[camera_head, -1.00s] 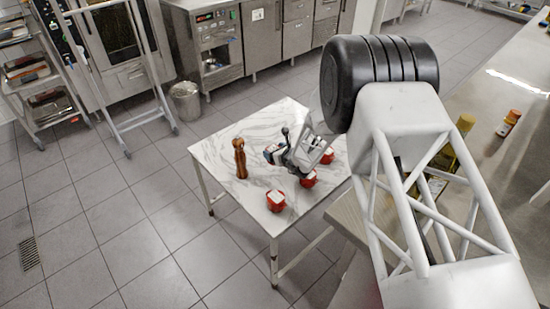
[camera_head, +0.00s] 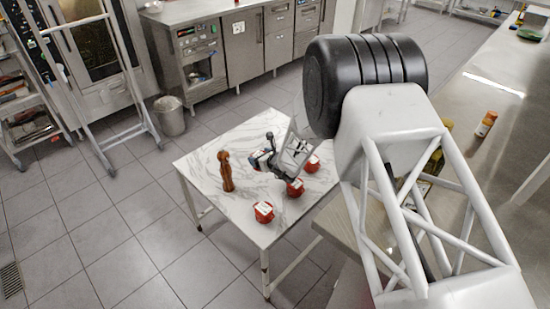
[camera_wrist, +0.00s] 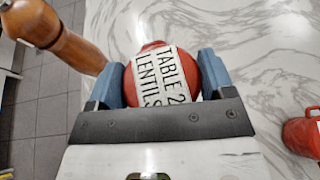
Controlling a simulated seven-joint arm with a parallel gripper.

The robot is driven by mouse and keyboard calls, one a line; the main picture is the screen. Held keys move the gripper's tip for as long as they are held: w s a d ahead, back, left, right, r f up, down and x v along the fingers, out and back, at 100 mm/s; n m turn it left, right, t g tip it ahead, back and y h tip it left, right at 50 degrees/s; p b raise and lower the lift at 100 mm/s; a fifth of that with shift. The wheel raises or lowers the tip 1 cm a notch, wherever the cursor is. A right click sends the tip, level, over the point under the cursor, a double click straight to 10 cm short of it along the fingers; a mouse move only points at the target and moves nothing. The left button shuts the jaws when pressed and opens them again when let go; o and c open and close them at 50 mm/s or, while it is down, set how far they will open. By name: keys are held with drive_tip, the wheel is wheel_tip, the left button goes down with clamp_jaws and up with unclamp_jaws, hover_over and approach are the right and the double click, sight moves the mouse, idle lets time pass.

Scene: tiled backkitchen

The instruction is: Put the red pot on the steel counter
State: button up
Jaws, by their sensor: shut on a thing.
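My gripper (camera_wrist: 160,72) is shut on a red pot (camera_wrist: 188,66) with a white label reading "TABLE 2 LENTILS"; its blue fingers are at both sides of the pot. In the head view my gripper (camera_head: 260,160) is over the marble table, and the held pot is mostly hidden there. I cannot tell whether it touches the table. Three other red pots stand on the marble, at the front (camera_head: 264,213), middle (camera_head: 296,190) and back right (camera_head: 313,164). One red pot (camera_wrist: 303,133) shows at the wrist view's right edge. A long steel counter (camera_head: 500,85) runs along the right.
A brown wooden mill (camera_head: 227,172) stands close left of my gripper; it also shows in the wrist view (camera_wrist: 62,40). The marble table (camera_head: 205,160) has bare room around. An orange-capped bottle (camera_head: 486,125) stands on the steel counter, with clear surface beyond it.

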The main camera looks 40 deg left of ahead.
drive_tip(key=shift+r, duration=0.1)
idle(0.3)
wheel_tip(320, 180, up, 44)
drive_tip(key=w+d+r+m+t, duration=0.1)
drive_tip(key=w+d, duration=0.4)
drive_tip(key=d, duration=0.5)
drive_tip(key=w+d+r+m+t, duration=0.1)
drive_tip(key=w+d, duration=0.5)
drive_tip(key=d, duration=0.4)
drive_tip(key=w+d+r+m+t, duration=0.1)
drive_tip(key=w+d, duration=0.4)
drive_tip(key=d, duration=0.6)
drive_tip(key=w+d+m+t+h, duration=0.2)
drive_tip(key=d+m+t, duration=0.1)
drive_tip(key=d, duration=2.5)
drive_tip(key=s+d+f+m+t+h, duration=0.1)
drive_tip(key=s+d, duration=0.5)
drive_tip(key=d, duration=0.5)
drive_tip(key=s+d+f+m+t+h, duration=0.1)
drive_tip(key=s+d+m+t, duration=0.1)
drive_tip(key=s+d, duration=0.65)
drive_tip(key=s+d+f+m+t+h, duration=0.1)
drive_tip(key=s+d, duration=0.2)
drive_tip(key=d, duration=1.1)
wheel_tip(320, 180, down, 18)
drive_tip(key=shift+a, duration=0.25)
